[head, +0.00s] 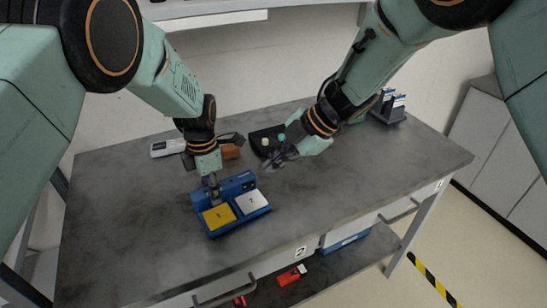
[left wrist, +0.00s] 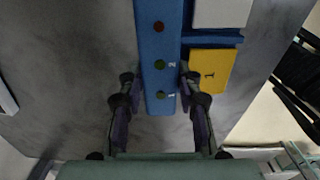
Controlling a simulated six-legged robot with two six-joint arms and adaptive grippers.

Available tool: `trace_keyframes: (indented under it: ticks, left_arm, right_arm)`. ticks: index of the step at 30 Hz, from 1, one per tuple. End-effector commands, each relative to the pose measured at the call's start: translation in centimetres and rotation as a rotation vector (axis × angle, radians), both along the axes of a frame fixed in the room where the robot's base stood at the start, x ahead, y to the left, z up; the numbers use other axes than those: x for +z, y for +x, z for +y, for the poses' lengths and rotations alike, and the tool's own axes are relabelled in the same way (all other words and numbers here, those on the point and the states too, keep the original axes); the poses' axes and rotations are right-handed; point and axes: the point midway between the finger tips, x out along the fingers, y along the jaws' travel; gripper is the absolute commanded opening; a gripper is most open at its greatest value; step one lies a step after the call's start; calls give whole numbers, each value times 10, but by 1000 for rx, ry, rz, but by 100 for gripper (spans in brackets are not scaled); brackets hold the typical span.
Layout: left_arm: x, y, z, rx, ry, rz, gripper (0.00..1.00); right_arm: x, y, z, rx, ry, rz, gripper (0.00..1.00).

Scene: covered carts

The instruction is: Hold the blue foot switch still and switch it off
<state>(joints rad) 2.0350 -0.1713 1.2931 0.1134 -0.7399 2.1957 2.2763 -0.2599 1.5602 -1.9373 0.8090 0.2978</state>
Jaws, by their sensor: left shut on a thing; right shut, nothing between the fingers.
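The blue foot switch (head: 237,180) stands on the grey table in the head view. It has a yellow pedal marked 1 (head: 219,216) and a white pedal marked 2 (head: 252,201). My left gripper (head: 213,190) is shut on the raised back part of the switch. In the left wrist view its fingers (left wrist: 158,97) lie on both sides of the blue bar (left wrist: 159,60), which carries a red dot and two dark green dots marked 2 and 1. My right gripper (head: 270,163) is shut and empty, above the table behind and to the right of the switch.
Behind lie a white device (head: 168,147), an orange-brown block (head: 230,151) and a black tray (head: 266,138) with small items. A dark rack (head: 387,107) stands at the back right. The table's front and right are clear. A red object (head: 291,275) lies on the lower shelf.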

Motion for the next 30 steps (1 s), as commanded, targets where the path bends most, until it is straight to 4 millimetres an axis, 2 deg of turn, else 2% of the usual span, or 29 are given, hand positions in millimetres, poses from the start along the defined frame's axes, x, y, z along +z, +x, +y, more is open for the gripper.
trace_keyframes:
  ticks: [1, 2, 10, 19, 22, 26, 30]
  left_arm:
    - [1, 1, 0, 0, 0, -1, 0]
    - [1, 1, 0, 1, 0, -1, 37]
    - [0, 0, 0, 0, 0, -1, 60]
    - [1, 0, 0, 0, 0, -1, 61]
    - [7, 1, 0, 0, 0, -2, 61]
    - [27, 1, 0, 0, 0, -4, 61]
    - [57, 1, 0, 0, 0, -6, 61]
  right_arm:
    - [0, 0, 0, 0, 0, 0, 0]
    - [0, 0, 0, 0, 0, 0, 0]
    - [0, 0, 0, 0, 0, 0, 0]
    - [0, 0, 0, 0, 0, 0, 0]
    - [0, 0, 0, 0, 0, 0, 0]
    - [0, 0, 0, 0, 0, 0, 0]
    - [0, 0, 0, 0, 0, 0, 0]
